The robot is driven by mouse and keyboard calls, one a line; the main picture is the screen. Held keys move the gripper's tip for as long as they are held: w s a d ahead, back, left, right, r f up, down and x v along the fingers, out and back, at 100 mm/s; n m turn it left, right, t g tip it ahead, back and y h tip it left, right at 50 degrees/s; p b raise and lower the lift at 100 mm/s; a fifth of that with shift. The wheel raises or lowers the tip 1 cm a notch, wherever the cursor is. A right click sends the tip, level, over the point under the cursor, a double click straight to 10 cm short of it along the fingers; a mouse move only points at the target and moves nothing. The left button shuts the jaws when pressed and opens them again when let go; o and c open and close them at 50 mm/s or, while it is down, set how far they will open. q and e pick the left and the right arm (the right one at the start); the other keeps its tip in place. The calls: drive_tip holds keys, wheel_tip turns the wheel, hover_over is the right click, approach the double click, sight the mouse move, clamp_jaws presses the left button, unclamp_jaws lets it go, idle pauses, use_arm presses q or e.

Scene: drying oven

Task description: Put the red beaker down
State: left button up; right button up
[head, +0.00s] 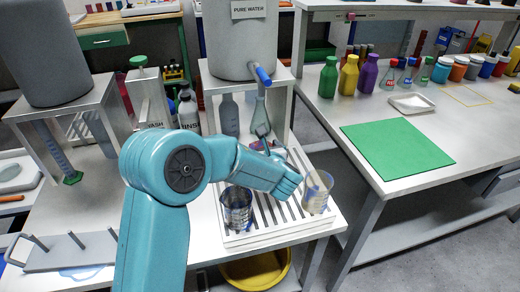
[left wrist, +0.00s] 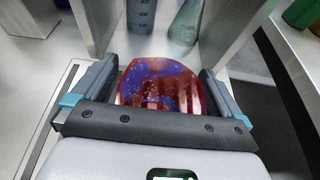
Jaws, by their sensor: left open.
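The red beaker (left wrist: 160,85), with blue patches and pale specks, is between the fingers of my left gripper (left wrist: 160,68) in the left wrist view. The fingers are open, one on each side of it. In the head view my left gripper (head: 273,148) is over the back part of the slatted white rack (head: 232,240), in front of the water stand. My forearm hides most of the beaker there, with only a reddish bit showing. I cannot tell whether its base touches the rack. My right gripper is not in view.
Two clear beakers stand on the rack's front, one left (head: 237,208) and one right (head: 318,190). A green mat (head: 398,150) lies on the right table.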

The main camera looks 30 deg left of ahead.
use_arm(q)
drive_tip(key=shift+r+p, duration=0.3)
drive_tip(key=shift+r, duration=0.05)
drive_tip(key=v, duration=1.2)
drive_tip(key=shift+f, duration=0.2)
drive_tip(key=shift+d, duration=0.1)
